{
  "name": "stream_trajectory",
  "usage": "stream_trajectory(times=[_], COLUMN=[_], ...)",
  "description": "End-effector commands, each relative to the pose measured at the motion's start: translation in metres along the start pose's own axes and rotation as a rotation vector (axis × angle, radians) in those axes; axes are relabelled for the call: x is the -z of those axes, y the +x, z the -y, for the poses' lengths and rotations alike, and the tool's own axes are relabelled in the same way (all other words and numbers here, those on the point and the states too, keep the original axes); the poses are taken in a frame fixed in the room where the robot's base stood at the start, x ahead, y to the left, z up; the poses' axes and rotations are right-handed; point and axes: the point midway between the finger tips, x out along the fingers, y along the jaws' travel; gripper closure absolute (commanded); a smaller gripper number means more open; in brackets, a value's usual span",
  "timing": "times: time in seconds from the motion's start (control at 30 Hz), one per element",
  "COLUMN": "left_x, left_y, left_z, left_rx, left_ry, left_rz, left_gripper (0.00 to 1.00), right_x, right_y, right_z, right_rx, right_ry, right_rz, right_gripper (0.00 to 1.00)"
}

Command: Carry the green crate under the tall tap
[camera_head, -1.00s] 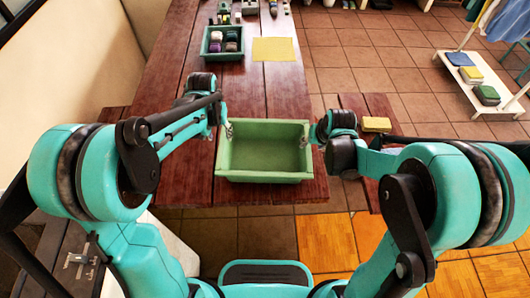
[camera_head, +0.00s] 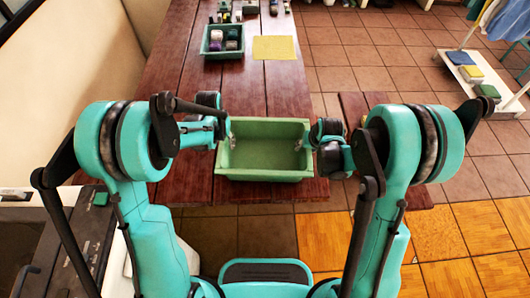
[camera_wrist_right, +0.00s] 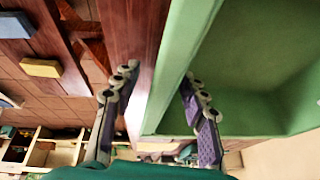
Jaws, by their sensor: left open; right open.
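The green crate (camera_head: 264,172) is an open, empty-looking box on the near end of the red-brown plank table. My left gripper (camera_head: 229,134) is at the crate's left rim, its fingers small and partly hidden. My right gripper (camera_head: 314,143) is at the right rim. In the right wrist view the fingers of my right gripper (camera_wrist_right: 158,97) are apart, one over the crate's inside and one outside, with the crate's green wall (camera_wrist_right: 172,75) between them. I cannot make out a tall tap in these views.
A smaller green tray (camera_head: 210,54) with several round items stands further back, beside a yellow cloth (camera_head: 274,48). Small objects line the table's far end. A low white rack (camera_head: 462,72) stands on the tiles at right. A yellow sponge (camera_wrist_right: 41,68) lies on the bench.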

Motion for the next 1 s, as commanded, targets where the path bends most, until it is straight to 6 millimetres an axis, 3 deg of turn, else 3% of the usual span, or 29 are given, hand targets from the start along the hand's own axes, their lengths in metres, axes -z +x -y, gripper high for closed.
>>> stream_trajectory(times=[0.23, 0.4, 0.77, 1.0], left_x=[0.000, 0.000, 0.000, 0.002], left_y=[0.000, 0.000, 0.000, -0.013], left_z=[0.000, 0.000, 0.000, 0.001], left_rx=[0.000, 0.000, 0.001, 0.002], left_ry=[0.000, 0.000, 0.001, 0.001], left_rz=[0.000, 0.000, 0.000, 0.000], left_gripper=[0.54, 0.99, 1.00, 1.00], right_x=[0.000, 0.000, 0.000, 0.005], right_y=[0.000, 0.000, 0.000, -0.012], right_z=[0.000, 0.000, 0.000, 0.001], right_rx=[0.000, 0.000, -0.002, -0.003], right_ry=[0.000, 0.000, -0.001, -0.001], right_rz=[0.000, 0.000, 0.000, 0.000], right_gripper=[0.57, 1.00, 1.00, 1.00])
